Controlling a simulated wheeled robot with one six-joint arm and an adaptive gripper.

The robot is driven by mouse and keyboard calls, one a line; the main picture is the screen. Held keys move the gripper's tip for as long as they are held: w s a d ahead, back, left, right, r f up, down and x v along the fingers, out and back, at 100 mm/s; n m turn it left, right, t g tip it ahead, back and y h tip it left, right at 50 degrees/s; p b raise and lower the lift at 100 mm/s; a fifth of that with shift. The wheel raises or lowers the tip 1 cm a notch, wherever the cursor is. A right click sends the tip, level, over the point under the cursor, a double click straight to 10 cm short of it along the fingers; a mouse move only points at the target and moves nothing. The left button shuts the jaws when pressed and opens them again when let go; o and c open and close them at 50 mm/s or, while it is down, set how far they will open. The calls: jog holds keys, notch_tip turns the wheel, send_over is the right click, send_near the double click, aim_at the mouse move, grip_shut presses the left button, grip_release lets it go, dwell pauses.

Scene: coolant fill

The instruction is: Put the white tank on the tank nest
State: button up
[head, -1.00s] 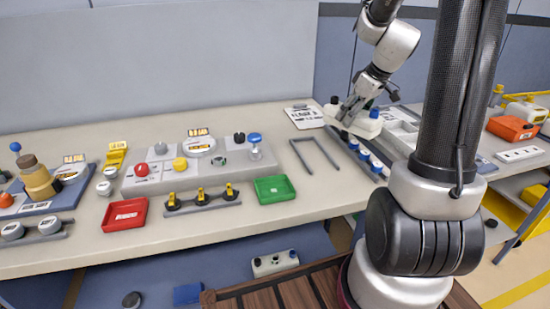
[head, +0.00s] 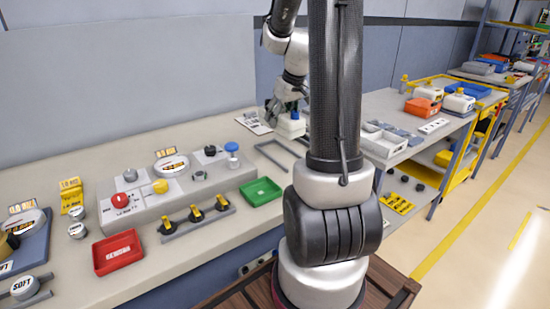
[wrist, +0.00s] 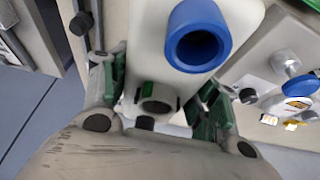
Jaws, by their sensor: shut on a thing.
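My gripper (wrist: 160,97) is shut on the white tank (wrist: 150,35), with a green-padded finger on each side of it. A blue ring-shaped opening (wrist: 198,38) and a darker round fitting show on the tank's top. In the head view the white tank (head: 291,126) hangs below my gripper (head: 288,108), near the back of the bench. A thin grey open frame (head: 268,158) lies on the bench just in front of it and seems to be the tank nest. I cannot tell whether the tank touches anything.
A green tray (head: 262,191), a red tray (head: 118,252) and a grey control panel (head: 150,205) stand on the bench to the left. A label card (head: 254,123) lies behind the frame. A yellow cart (head: 447,92) stands at the right beside open floor.

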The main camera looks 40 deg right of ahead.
jog(key=shift+f, duration=0.3)
notch_tip(320, 180, down, 9)
jog(key=shift+f, duration=0.2)
jog(key=shift+f, duration=0.15)
jog(key=o, duration=1.2)
jog(key=shift+o, duration=0.2)
